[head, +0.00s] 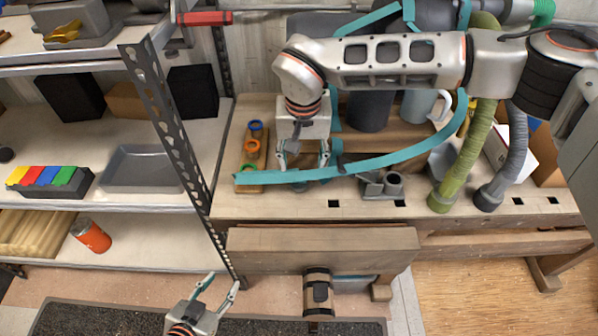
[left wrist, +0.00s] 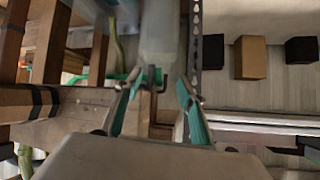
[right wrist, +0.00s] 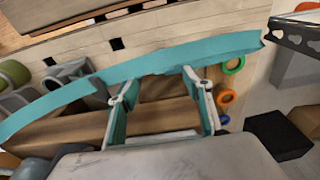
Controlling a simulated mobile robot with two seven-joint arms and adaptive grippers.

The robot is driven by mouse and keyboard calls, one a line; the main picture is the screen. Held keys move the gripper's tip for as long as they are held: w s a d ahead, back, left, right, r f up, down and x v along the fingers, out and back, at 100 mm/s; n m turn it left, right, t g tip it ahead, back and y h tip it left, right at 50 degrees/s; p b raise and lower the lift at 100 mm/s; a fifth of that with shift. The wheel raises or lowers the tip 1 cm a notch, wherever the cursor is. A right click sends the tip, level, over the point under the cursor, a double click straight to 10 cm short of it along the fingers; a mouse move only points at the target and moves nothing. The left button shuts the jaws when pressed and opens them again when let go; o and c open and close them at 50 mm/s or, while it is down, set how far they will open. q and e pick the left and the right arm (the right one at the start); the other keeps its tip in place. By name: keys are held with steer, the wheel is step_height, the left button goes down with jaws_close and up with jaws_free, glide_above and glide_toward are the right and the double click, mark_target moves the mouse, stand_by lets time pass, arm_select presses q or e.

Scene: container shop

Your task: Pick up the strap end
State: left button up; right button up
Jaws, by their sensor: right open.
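A flat teal strap (head: 390,160) curves across the front of the workbench. Its free end (head: 243,178) points left in the head view and reaches upper right in the right wrist view (right wrist: 255,40). My right gripper (head: 303,163) points down over the bench, its fingers apart, with the strap crossing at its fingertips. In the right wrist view (right wrist: 158,82) the strap passes across the fingertips, inward from the free end; I cannot tell whether they touch. My left gripper (head: 219,283) is low in front of the bench, open and empty; it also shows in the left wrist view (left wrist: 158,85).
The workbench (head: 285,207) holds colored rings (head: 252,147), a grey tube fitting (head: 383,185), a mug (head: 418,105) and green and grey hoses (head: 465,150). A metal shelf post (head: 165,130) stands left of the bench. A brown strapped object (head: 318,292) is below the bench front.

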mark_target(299, 174)
steer(key=shift+s+a+f, duration=0.1)
steer(key=shift+s+f, duration=0.15)
steer(key=shift+f, duration=0.6)
steer(key=f, duration=0.4)
steer(key=shift+a+f, duration=0.25)
steer(key=shift+a, duration=0.05)
steer(key=shift+w+f, duration=0.1)
steer(key=shift+f, duration=0.2)
steer(key=c, duration=1.2)
